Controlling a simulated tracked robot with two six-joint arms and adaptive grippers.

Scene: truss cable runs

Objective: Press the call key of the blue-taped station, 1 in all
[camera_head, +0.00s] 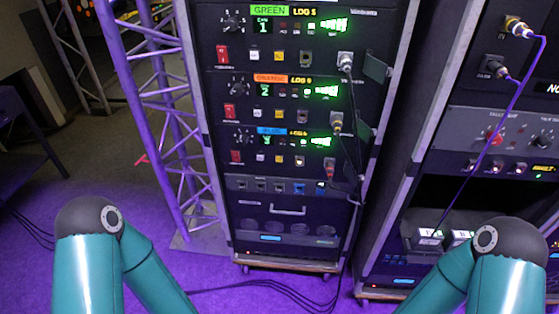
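The blue-taped station (270,145) is the third unit down in the middle rack, with a strip of blue tape (271,131) on its top edge. Its face carries a rotary knob, a red rocker switch (235,156), a white key (258,158), a yellow key (279,159), a dark socket and a lit green display (320,143). The key labels are too small to read, so I cannot tell which is the call key. Both my teal arms show at the bottom left and bottom right; neither gripper is in view.
Above it sit the orange-taped station (270,90) and the green-taped station (270,35), with similar keys. Cables hang down the rack's right side. A lattice truss (160,100) stands left of the rack. Another rack (480,150) with a purple cable stands right. Cables lie on the purple floor.

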